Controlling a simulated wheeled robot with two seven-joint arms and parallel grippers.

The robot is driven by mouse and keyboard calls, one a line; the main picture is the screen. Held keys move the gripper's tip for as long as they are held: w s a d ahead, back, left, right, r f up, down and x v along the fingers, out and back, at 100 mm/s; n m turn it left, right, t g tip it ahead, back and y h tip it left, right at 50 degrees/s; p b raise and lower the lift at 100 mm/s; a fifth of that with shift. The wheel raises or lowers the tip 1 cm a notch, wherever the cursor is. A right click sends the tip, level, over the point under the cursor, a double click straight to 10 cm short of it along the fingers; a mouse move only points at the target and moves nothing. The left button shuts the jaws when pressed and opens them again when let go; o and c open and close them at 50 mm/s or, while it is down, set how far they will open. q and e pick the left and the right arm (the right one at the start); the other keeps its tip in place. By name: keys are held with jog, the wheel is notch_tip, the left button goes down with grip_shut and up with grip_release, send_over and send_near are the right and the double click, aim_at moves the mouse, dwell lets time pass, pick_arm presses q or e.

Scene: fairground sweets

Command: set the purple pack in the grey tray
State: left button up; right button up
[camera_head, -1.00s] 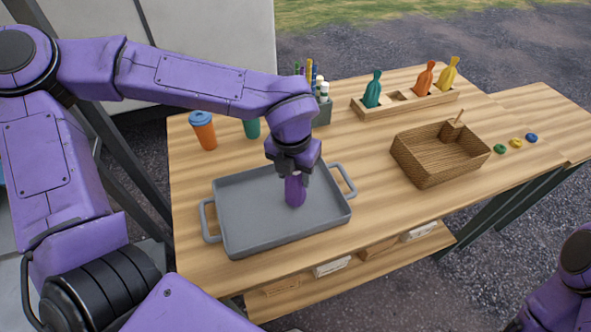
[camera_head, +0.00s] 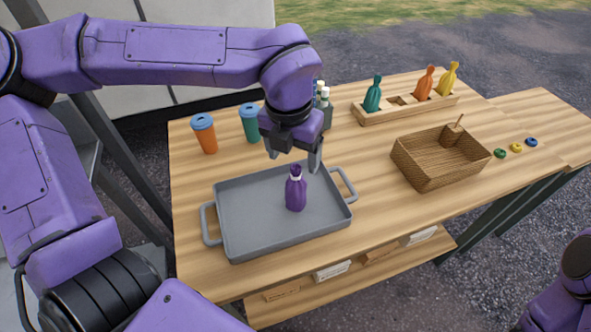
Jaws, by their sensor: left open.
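The purple pack (camera_head: 296,192) stands upright inside the grey tray (camera_head: 240,236), right of the tray's middle. It has a narrow neck with a white band near the top. My left gripper (camera_head: 293,158) is open and empty above the pack, its two fingers apart and clear of the pack's body. My right gripper is not in view; only a part of my right arm shows at the lower right corner.
Orange (camera_head: 204,134) and teal (camera_head: 250,123) cups stand behind the tray. A wooden rack (camera_head: 408,108) holds teal, orange and yellow packs. A wicker basket (camera_head: 428,174) is at the right, with small coloured discs beyond. Bare table lies between tray and basket.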

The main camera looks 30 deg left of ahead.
pick_arm(q)
jog(key=r, duration=0.4)
jog(key=shift+s+r, duration=0.1)
jog(key=shift+s, duration=0.15)
